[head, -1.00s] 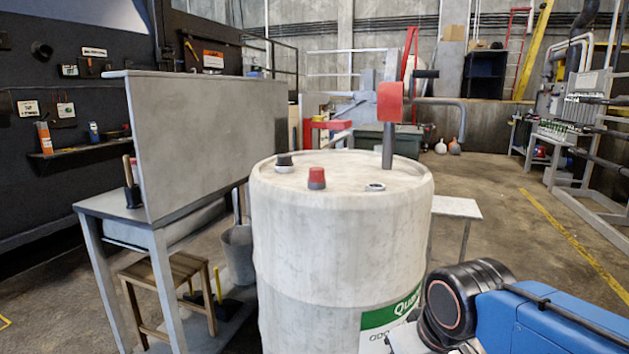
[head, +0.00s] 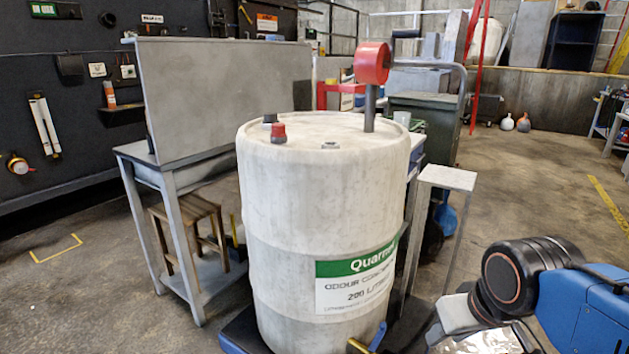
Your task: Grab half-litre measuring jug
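I cannot make out a half-litre measuring jug in the head view. A large whitish drum (head: 295,205) with a green "Quarrier"-like label stands in the middle and hides what is behind it. My arm comes in at the lower right, to the right of the drum. My gripper's fingers are not clearly seen; the lower end of the arm is cut off by the bottom edge.
A grey workbench (head: 185,168) with an upright panel (head: 220,90) and a wooden stool (head: 190,228) stand left of the drum. A small white-topped stand (head: 447,178) is to its right. Open concrete floor (head: 545,200) lies further right.

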